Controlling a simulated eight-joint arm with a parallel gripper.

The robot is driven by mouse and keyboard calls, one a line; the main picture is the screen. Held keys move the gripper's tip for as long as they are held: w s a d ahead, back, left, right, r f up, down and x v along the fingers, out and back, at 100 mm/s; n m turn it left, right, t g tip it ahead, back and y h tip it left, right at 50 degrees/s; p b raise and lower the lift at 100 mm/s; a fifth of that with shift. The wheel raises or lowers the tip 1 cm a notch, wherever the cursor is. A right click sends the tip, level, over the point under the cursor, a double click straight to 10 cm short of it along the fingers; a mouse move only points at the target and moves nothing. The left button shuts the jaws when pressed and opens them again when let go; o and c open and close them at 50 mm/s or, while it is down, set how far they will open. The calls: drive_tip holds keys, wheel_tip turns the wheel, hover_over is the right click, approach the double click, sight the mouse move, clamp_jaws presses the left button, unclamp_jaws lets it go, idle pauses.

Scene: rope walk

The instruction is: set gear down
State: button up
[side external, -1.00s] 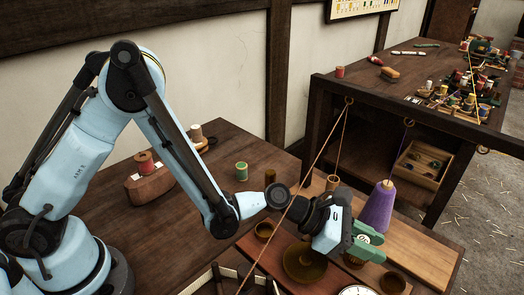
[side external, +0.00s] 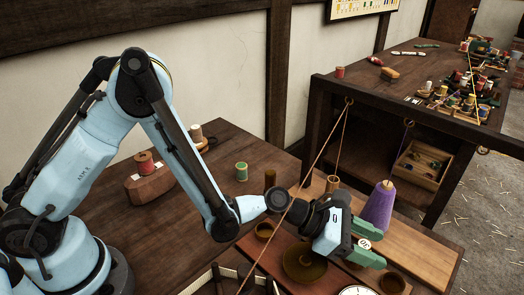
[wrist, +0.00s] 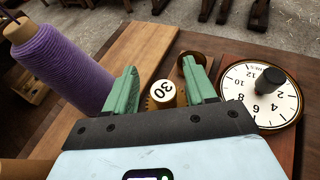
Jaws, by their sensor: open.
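The gear (side external: 364,244) is a small brass piece with a pale face marked 30. It also shows in the wrist view (wrist: 162,93), between the two green fingers, with ridges on its side. My gripper (side external: 377,245) is open, with one finger on each side of the gear; the fingers also show in the wrist view (wrist: 160,72). The gear's underside is hidden, so I cannot tell what bears it.
A purple thread cone (side external: 379,208) stands close behind the fingers.

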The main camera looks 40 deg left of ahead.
drive_tip(key=shift+s+f+g, duration=0.3)
drive_tip(key=shift+g, duration=0.1)
drive_tip(key=shift+r, duration=0.3)
drive_tip(key=v, duration=1.2)
drive_tip(key=shift+r, duration=0.3)
drive_tip(key=s+a+r+m+y, duration=0.1)
drive_tip(key=s+a+m+y, duration=0.1)
drive_tip(key=a+m+y, duration=0.2)
drive_tip(key=s+a+r+m+y, duration=0.2)
drive_tip(key=a+m+y, duration=0.2)
drive_tip(key=a+m, duration=0.6)
drive_tip(key=s+a+r+m+t+y, duration=0.1)
drive_tip(key=a+m+y, duration=0.3)
drive_tip(key=a+m, duration=0.4)
drive_tip(key=shift+s+r+m, duration=0.75)
drive_tip(key=shift+m, duration=0.25)
